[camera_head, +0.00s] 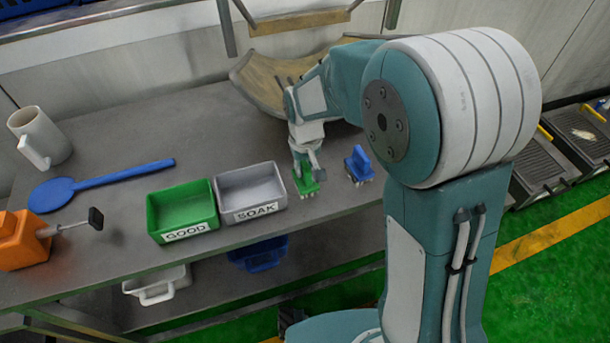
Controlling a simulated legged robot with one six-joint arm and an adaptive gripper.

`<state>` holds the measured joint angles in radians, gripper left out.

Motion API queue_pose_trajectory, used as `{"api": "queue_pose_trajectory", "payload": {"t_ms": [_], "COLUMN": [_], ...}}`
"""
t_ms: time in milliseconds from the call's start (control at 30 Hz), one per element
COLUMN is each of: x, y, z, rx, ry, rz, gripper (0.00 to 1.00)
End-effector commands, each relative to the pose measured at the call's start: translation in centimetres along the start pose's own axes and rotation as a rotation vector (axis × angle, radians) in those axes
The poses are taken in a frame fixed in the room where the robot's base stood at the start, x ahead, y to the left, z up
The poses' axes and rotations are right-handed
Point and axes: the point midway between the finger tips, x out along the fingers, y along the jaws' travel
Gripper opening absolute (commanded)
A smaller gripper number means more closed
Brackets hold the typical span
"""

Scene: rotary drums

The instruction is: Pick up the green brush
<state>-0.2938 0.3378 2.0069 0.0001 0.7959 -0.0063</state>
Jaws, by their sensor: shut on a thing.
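The green brush (309,185) is on or just above the grey table, right of the grey SOAK bin; I cannot tell whether its bristles touch the table. My gripper (306,168) points down onto it and is shut on its upper part, which the fingers partly hide. A blue brush (359,164) stands upright on the table just right of the green one, apart from it.
A green GOOD bin (152,221) and the grey SOAK bin (282,190) stand left of my gripper. A blue paddle (120,175), a white mug (40,138) and an orange device (22,243) are farther left. A curved tan chute (262,88) lies behind.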

Motion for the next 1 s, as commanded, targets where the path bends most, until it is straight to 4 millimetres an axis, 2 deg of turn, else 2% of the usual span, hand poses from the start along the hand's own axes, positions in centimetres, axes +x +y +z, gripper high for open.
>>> {"api": "queue_pose_trajectory", "payload": {"t_ms": [233, 400, 767, 1000], "x": [-0.9, -3.4, -9.4, -11.4], "y": [0.0, 0.0, 2.9, 5.6], "z": [0.0, 0.0, 4.4, 8.5], "rx": [0.0, 0.0, 0.003, 0.005], "ry": [0.002, 0.005, 0.005, 0.003], "rz": [0.0, 0.0, 0.0, 0.001], "gripper": [0.0, 0.0, 0.0, 0.0]}}
